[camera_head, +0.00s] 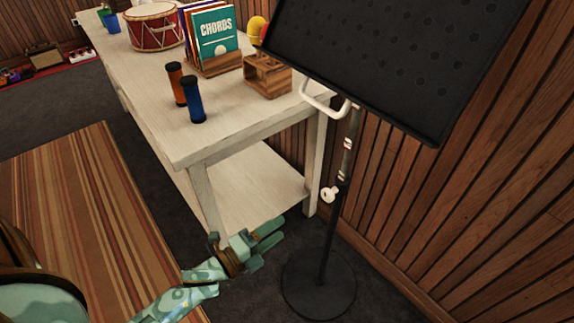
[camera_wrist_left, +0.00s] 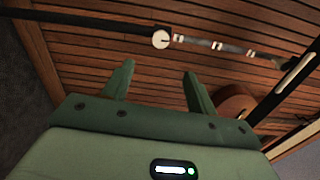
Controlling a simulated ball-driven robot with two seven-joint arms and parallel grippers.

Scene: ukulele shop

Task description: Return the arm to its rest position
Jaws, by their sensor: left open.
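My left arm comes in from the lower left in the head view. Its green left gripper (camera_head: 268,236) is over the dark floor, in front of the table's near end and left of the music stand's pole. In the left wrist view the two fingers of the left gripper (camera_wrist_left: 153,85) are apart with nothing between them. Beyond them show the wood-panelled wall and the pole of the stand. My right gripper is not in view.
A black music stand (camera_head: 350,150) stands close to the right. A pale wooden table (camera_head: 160,100) holds an orange shaker (camera_head: 176,84), a blue shaker (camera_head: 193,100), a book rack (camera_head: 215,65), a small wooden holder (camera_head: 267,77) and a red drum (camera_head: 154,28). A striped rug (camera_head: 90,220) lies left.

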